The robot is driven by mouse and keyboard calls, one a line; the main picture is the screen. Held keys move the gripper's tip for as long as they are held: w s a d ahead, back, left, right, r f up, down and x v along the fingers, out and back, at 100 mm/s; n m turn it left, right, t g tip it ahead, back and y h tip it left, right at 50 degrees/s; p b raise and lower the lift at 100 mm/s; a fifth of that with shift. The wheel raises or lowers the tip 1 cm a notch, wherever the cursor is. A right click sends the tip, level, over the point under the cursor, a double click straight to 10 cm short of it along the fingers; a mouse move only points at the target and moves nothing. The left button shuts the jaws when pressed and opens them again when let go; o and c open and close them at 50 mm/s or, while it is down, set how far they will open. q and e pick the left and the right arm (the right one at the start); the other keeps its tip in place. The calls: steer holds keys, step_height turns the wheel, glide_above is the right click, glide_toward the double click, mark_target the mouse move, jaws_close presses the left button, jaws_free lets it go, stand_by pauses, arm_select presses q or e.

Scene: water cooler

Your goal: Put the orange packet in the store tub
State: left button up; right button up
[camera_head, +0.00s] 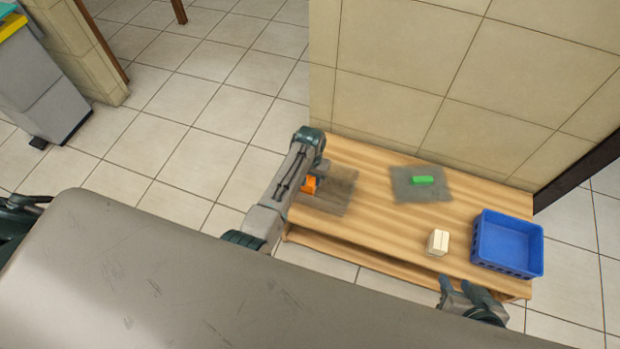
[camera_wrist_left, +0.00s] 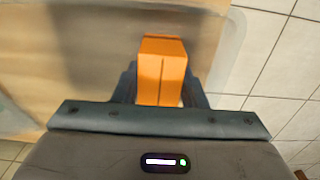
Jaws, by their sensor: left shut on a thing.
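The orange packet (camera_head: 309,185) is at the left end of the wooden table, over a dark grey mat (camera_head: 338,190), partly hidden by my left arm in the head view. In the left wrist view the packet (camera_wrist_left: 162,70) stands between the fingers of my left gripper (camera_wrist_left: 160,88), which is shut on it. I cannot tell whether the packet touches the mat. The blue tub (camera_head: 508,243), the only tub in view, is empty at the right end of the table.
A green block (camera_head: 423,180) lies on a second grey mat (camera_head: 405,190) near the wall. A cream box (camera_head: 437,242) stands left of the blue tub. Bare wooden table (camera_head: 375,225) lies between the mats and the box. The tiled wall borders the table's back edge.

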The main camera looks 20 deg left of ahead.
mark_target(310, 177)
arm_select(q)
steer(key=shift+f, duration=0.15)
steer(key=o, duration=0.8)
